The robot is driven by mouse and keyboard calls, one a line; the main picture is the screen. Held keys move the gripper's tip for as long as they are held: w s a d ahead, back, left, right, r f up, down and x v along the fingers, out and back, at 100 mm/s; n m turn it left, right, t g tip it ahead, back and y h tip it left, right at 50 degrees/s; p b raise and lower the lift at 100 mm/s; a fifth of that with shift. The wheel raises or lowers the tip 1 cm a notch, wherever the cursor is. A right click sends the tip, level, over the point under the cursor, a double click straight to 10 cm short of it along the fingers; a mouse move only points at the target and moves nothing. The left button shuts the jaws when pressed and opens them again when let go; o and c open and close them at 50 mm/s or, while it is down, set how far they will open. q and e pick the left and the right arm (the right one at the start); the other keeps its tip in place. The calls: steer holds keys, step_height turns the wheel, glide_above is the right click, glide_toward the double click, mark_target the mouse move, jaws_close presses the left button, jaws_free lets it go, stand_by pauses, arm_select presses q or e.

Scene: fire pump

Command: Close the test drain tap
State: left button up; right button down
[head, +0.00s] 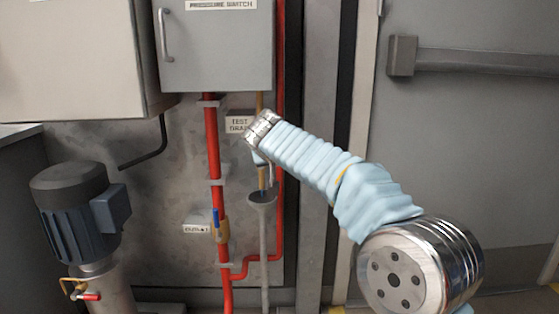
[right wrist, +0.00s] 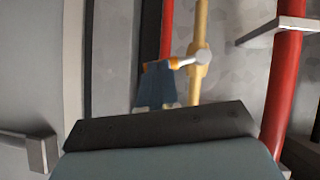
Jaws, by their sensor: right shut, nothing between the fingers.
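The test drain tap sits on a thin brass pipe (head: 260,100), beside the "TEST DRAIN" sign (head: 239,124). In the right wrist view, a pale metal stem (right wrist: 200,56) of the tap stands at the brass pipe (right wrist: 198,82). A short piece runs from it toward my fingertips. My right gripper (right wrist: 158,66) is shut and empty, its dark blue fingers right beside this tap piece; I cannot tell whether they touch. In the head view my right wrist hides the tap body and most of the gripper. My left gripper is not in view.
A grey funnel (head: 262,197) stands under the brass pipe. Red pipes (head: 212,150) run on both sides. A pressure switch cabinet (head: 216,50) hangs above. A motor pump (head: 75,215) stands at left, a door with a push bar (head: 480,60) at right.

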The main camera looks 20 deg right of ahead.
steer(key=shift+a+f, duration=0.1)
steer(key=shift+w+a+f, duration=0.25)
steer(key=shift+a, duration=0.4)
